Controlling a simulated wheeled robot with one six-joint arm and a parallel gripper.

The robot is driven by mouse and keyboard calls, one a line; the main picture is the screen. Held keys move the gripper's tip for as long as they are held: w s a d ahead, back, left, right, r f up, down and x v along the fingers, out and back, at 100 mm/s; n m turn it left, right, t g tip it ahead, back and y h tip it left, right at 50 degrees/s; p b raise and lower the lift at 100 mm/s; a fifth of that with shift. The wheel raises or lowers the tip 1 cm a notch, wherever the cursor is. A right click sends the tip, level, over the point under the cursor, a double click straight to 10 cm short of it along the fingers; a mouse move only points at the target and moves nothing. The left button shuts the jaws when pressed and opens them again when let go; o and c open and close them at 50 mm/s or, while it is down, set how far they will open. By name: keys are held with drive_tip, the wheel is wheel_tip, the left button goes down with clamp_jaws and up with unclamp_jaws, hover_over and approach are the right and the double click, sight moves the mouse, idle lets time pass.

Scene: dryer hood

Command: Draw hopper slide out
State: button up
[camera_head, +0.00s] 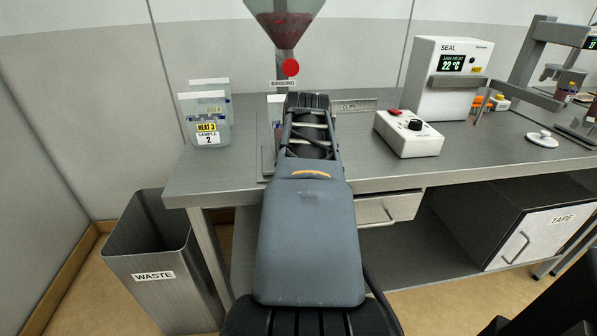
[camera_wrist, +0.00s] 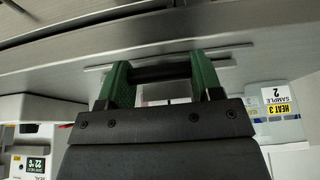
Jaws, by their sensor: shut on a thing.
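The hopper (camera_head: 285,28) hangs at the top of the head view, a clear funnel with dark red contents. A red knob (camera_head: 291,67) shows just below it, above a "BAGGING" label (camera_head: 284,83). In the head view my arm hides my gripper and what it holds. In the wrist view, which is upside down, my gripper (camera_wrist: 163,76) has green fingers apart with a dark bar (camera_wrist: 160,74) spanning between them, and it is shut on this bar. I cannot tell whether the bar belongs to the hopper slide.
Sample bags (camera_head: 207,115) stand left of my arm. A control box (camera_head: 408,133) and the seal machine (camera_head: 446,78) stand right on the bench (camera_head: 235,178). A waste bin (camera_head: 165,265) stands below left. A drawer (camera_head: 390,208) and a tape cabinet (camera_head: 535,232) sit under the bench.

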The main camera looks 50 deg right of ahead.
drive_tip(key=o, duration=0.9)
drive_tip(key=shift+s+a+f, duration=0.1)
drive_tip(key=shift+s, duration=0.05)
drive_tip(key=shift+o, duration=0.7)
drive_tip(key=shift+a, duration=0.1)
drive_tip(key=shift+o, duration=1.2)
drive_tip(key=shift+r, duration=0.25)
drive_tip(key=p+v, duration=0.3)
drive_tip(key=v, duration=1)
drive_tip(key=shift+r+p, duration=0.3)
drive_tip(key=shift+p, duration=0.05)
